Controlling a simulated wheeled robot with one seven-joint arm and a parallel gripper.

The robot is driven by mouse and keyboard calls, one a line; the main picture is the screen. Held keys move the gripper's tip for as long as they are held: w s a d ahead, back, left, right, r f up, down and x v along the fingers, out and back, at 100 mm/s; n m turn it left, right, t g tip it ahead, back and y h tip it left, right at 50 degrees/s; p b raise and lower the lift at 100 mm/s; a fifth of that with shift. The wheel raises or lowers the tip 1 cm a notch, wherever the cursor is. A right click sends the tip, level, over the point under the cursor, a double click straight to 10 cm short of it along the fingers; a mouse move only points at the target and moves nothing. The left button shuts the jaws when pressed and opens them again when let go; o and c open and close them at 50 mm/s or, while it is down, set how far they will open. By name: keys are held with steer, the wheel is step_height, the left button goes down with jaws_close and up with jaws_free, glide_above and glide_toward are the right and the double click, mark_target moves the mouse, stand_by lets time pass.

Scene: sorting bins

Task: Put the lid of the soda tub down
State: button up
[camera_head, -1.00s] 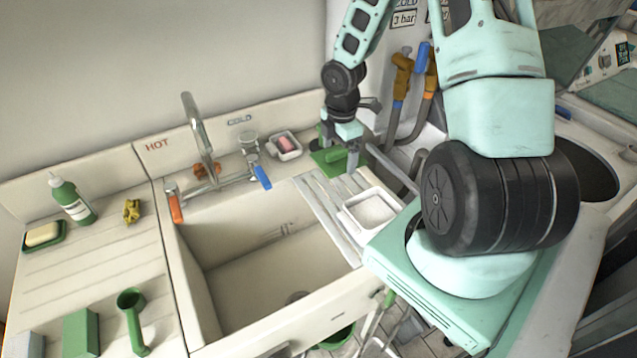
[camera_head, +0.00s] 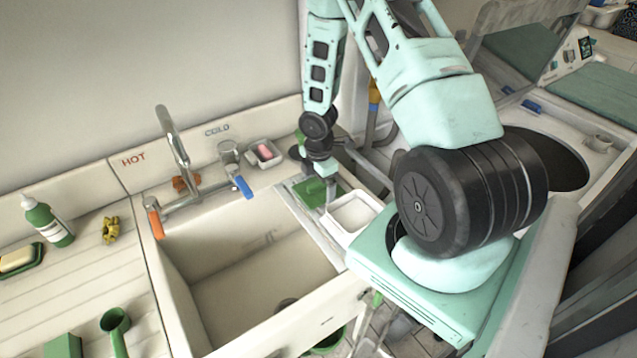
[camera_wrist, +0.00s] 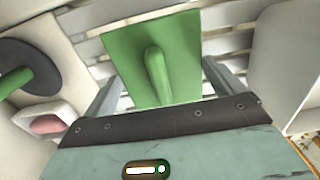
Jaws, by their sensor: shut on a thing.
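The lid is a flat green square with a raised green bar handle (camera_wrist: 158,75). My gripper (camera_head: 324,182) is shut on the lid (camera_head: 308,192), over the slatted strip at the sink's right edge. In the wrist view, the lid (camera_wrist: 185,50) lies between my two fingers, one on each side. I cannot tell whether the lid touches the slats. An open white tub (camera_head: 374,203) with white contents, likely the soda tub, stands just right of the lid. Its near right side is close to my body.
The sink basin (camera_head: 250,265) is left of the lid. A tap (camera_head: 172,135), a white dish with a pink piece (camera_head: 263,153) and a dark disc with a green handle (camera_wrist: 32,68) stand behind. Slats (camera_wrist: 225,45) show around the lid.

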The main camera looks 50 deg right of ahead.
steer(key=shift+f, duration=0.2)
steer(key=o, duration=0.6)
steer(key=shift+r, duration=0.15)
